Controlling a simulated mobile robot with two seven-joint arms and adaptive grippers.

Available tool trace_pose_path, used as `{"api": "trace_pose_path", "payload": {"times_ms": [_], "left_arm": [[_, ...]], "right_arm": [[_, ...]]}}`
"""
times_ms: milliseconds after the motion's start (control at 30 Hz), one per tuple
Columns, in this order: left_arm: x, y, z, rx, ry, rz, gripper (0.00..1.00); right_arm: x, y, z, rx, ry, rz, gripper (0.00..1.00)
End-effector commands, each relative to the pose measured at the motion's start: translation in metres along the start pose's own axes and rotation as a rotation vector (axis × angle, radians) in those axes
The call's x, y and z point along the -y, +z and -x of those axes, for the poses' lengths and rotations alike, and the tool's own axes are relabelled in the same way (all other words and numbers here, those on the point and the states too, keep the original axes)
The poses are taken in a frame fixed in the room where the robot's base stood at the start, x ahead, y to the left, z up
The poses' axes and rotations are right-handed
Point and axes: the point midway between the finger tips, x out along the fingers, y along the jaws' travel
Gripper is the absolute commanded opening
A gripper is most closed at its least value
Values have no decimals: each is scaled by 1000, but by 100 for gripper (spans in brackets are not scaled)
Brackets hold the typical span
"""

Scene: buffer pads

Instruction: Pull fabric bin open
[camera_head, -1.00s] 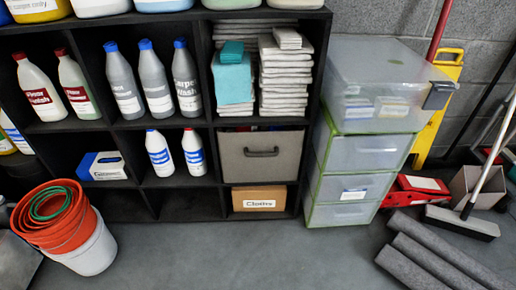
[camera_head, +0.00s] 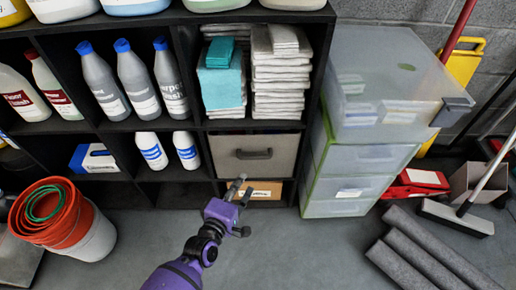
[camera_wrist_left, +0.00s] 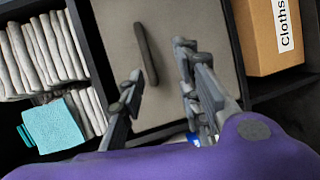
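The grey fabric bin (camera_head: 228,165) sits in the lower right cubby of the black shelf, with a dark handle (camera_head: 254,154) across its front. Its front panel (camera_wrist_left: 174,88) fills the middle of the left wrist view, where the handle (camera_wrist_left: 146,52) runs up and down. My left gripper (camera_head: 242,188) is in front of the shelf, just below and left of the handle in the head view. Its two fingers (camera_wrist_left: 158,62) are apart, with the handle showing between them in the picture and nothing held. Whether they touch the bin cannot be told. My right gripper is not in view.
A cardboard box labelled Cloths (camera_wrist_left: 276,38) sits below the bin. Folded towels (camera_head: 276,75) are stacked above it. Clear drawers (camera_head: 340,185) stand right of the shelf, and nested orange buckets (camera_head: 48,220) stand at left. Grey rolls (camera_head: 425,258) lie on the floor at right.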

Motion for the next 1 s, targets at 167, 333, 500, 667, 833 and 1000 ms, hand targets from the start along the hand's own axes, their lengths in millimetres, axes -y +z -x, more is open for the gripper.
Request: {"api": "trace_pose_path", "payload": {"times_ms": [167,333,500,667,833,1000], "left_arm": [[-18,-1,-26,0,38,75,32],[-19,-1,-50,1,40,77,32],[-20,-1,-77,1,39,75,32],[-20,-2,-94,0,38,75,32],[-21,-2,-99,0,38,75,32],[-22,-2,-98,0,38,74,32]], "right_arm": [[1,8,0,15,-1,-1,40],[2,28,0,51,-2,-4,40],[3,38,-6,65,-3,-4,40],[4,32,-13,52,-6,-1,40],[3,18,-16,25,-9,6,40],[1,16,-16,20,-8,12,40]]}}
